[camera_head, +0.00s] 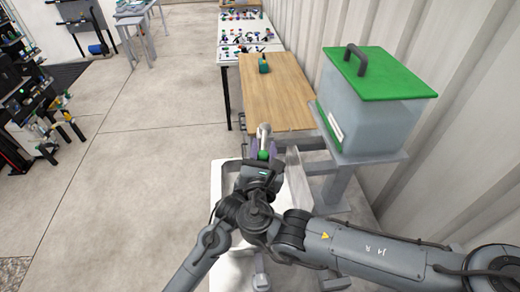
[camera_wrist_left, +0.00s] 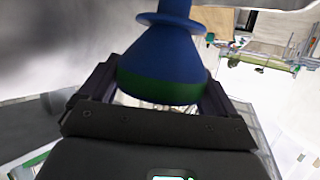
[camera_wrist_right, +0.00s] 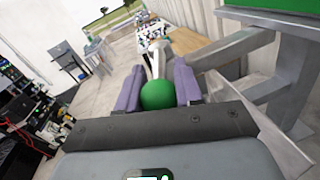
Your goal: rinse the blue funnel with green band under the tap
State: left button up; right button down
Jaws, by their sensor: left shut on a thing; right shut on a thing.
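The blue funnel with green band (camera_wrist_left: 165,60) is between the fingers of my left gripper (camera_wrist_left: 158,98), which is shut on its wide banded end. Thin pale streaks show at the rim; I cannot tell whether they are water. The funnel and left gripper are hidden in the head view. My right gripper (camera_head: 262,163) is shut on a round green knob (camera_wrist_right: 158,95) at the grey tap (camera_wrist_right: 156,62). The tap (camera_head: 264,132) stands upright just beyond this gripper in the head view. The white sink (camera_head: 217,185) lies beneath my arms, partly hidden by them.
A wooden table (camera_head: 280,95) stands beyond the sink with a small green object (camera_head: 264,65) on it. A green-lidded clear tote (camera_head: 370,110) stands on a grey stand to the right, near the wall. Open floor (camera_head: 125,170) lies to the left.

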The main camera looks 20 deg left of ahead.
jog(key=shift+w+d+n+g+y, duration=0.2)
jog(key=shift+d+n+y, duration=0.2)
jog(key=shift+y, duration=0.2)
jog(key=shift+w+d+n+g+y, duration=0.1)
jog(key=shift+d+n+g+y, duration=0.15)
jog(key=shift+n+y, duration=0.25)
jog(key=shift+d+n+g+y, duration=0.15)
jog(key=shift+n+g+y, duration=0.15)
jog(key=shift+y, duration=0.4)
jog(key=c, duration=0.8)
grip_release()
jog(key=shift+v, duration=6)
